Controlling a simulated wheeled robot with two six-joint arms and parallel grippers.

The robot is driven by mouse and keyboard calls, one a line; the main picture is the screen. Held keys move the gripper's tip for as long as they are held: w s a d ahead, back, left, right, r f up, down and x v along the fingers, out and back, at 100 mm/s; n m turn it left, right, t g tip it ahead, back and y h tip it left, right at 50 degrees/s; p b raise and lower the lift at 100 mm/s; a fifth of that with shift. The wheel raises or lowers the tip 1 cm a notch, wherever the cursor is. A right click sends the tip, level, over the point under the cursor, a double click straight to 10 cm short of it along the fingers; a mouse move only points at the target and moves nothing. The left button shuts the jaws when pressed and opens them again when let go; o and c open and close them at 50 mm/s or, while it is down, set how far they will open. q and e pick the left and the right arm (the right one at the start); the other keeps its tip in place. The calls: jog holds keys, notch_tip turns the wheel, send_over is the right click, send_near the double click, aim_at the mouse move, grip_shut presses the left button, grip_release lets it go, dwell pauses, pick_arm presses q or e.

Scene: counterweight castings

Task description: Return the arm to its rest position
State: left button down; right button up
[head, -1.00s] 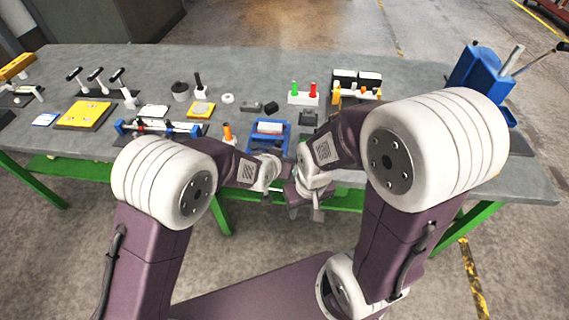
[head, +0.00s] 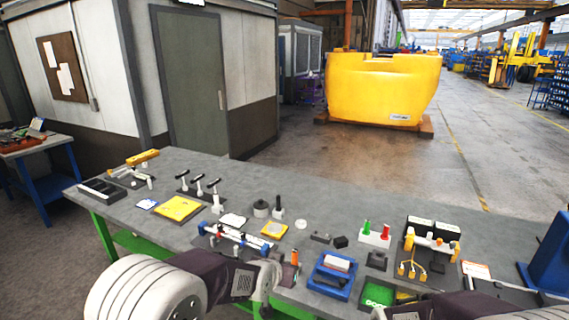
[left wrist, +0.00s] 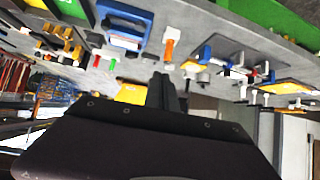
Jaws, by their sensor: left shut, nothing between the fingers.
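My left gripper (left wrist: 162,82) shows in the left wrist view with its dark fingers together and nothing between them. The left fingers are hard to make out there. My right arm (head: 470,306) shows only as a dark link along the bottom edge at the right; its gripper is out of the frame.
Near my left wrist are an orange-handled tool (head: 295,257) and a blue tray (head: 331,290). A rail with blue ends (head: 237,238), a yellow plate (head: 180,208) and a red-and-green peg block (head: 375,238) stand further back.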

pick_arm(q)
jog(key=s+a+f+n+g+y, duration=0.15)
jog(key=s+a, duration=0.25)
jog(key=a, duration=0.4)
jog(key=s+a+n+g+y, duration=0.1)
jog(key=s+a+n, duration=0.15)
jog(key=a, duration=0.45)
jog(key=s+a+f+g, duration=0.2)
jog(key=s+f+g, duration=0.1)
jog(key=s, duration=0.7)
jog(key=s+a+f+g+y, duration=0.1)
jog(key=s+a+f+g, duration=0.1)
jog(key=s, duration=0.7)
jog(key=shift+s+a+f+g, duration=0.2)
jog(key=shift+s+f+g, duration=0.3)
jog(key=shift+f, duration=0.35)
